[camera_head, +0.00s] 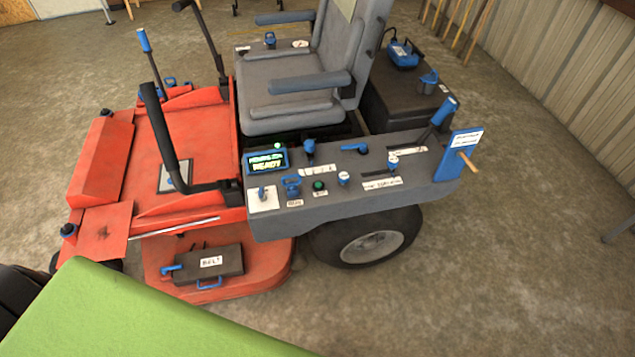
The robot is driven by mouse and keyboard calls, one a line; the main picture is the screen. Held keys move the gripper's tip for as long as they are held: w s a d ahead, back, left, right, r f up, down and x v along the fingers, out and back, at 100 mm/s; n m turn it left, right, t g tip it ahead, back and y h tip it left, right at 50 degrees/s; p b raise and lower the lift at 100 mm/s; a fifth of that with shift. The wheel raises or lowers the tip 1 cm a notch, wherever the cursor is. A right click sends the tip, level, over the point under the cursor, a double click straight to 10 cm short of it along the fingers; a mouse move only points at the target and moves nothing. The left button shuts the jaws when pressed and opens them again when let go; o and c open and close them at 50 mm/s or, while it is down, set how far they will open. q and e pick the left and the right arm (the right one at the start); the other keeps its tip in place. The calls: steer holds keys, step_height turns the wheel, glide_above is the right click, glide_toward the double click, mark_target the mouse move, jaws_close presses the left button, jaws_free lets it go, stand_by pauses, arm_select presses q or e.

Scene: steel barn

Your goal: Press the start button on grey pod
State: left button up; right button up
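The grey pod (425,175) is the long side console of a red ride-on mower, right of the seat. A round green button (319,186) sits on its top near the front end, with a small label below it that is too small to read. A lit display (266,161) at the pod's front left shows green text, with "READY" on its lower line. Blue knobs, a key-like switch on a white plate (263,197) and levers surround the button.
The grey seat (290,90) and black control bars (165,135) rise beside the pod. A black wheel (370,240) and a box labelled "BELT" (208,264) are below. A green surface (130,320) fills the lower left. Concrete floor is clear at right.

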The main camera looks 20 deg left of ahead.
arm_select(q)
jaws_close()
stand_by(1.3)
